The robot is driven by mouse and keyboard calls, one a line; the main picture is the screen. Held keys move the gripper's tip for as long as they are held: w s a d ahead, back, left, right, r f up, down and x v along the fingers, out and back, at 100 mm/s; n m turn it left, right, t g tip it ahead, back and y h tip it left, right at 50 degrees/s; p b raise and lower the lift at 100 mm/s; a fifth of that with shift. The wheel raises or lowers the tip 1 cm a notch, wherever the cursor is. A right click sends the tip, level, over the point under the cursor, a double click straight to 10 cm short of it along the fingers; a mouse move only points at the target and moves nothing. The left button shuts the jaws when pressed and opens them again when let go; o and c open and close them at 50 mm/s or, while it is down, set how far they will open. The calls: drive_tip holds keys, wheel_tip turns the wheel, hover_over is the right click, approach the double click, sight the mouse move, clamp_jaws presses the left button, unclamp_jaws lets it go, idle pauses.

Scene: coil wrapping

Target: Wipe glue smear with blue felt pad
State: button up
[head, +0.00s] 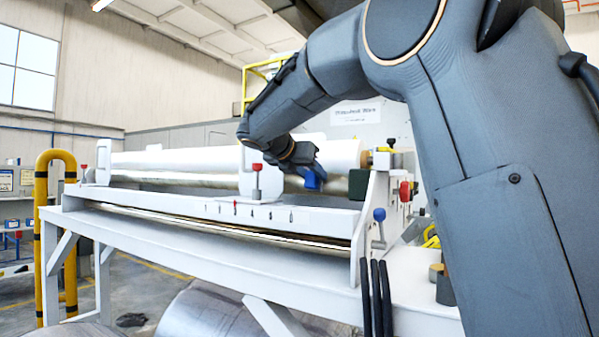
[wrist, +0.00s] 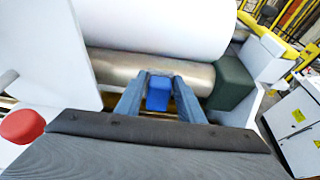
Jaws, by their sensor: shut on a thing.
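The blue felt pad (wrist: 158,93) is between the fingers of my gripper (wrist: 158,90) in the wrist view, and the gripper is shut on it. In the head view the blue pad (head: 313,179) shows at the end of my arm, in front of the white roll. In the wrist view the pad overlaps the shiny metal roller (wrist: 120,68) below the white roll (wrist: 170,25). I cannot tell whether the pad touches the roller. No glue smear can be made out in either view.
A dark green block (wrist: 232,82) sits at the roller's right end. A red knob (wrist: 22,126) is at the left in the wrist view. In the head view, a blue knob (head: 379,215) and black hanging straps (head: 377,295) are near the white frame's right end. A yellow post (head: 42,220) stands left.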

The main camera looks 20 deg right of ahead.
sight(330, 178)
drive_tip(key=shift+s+d, duration=1.4)
drive_tip(key=shift+s, duration=0.1)
drive_tip(key=shift+w, duration=0.1)
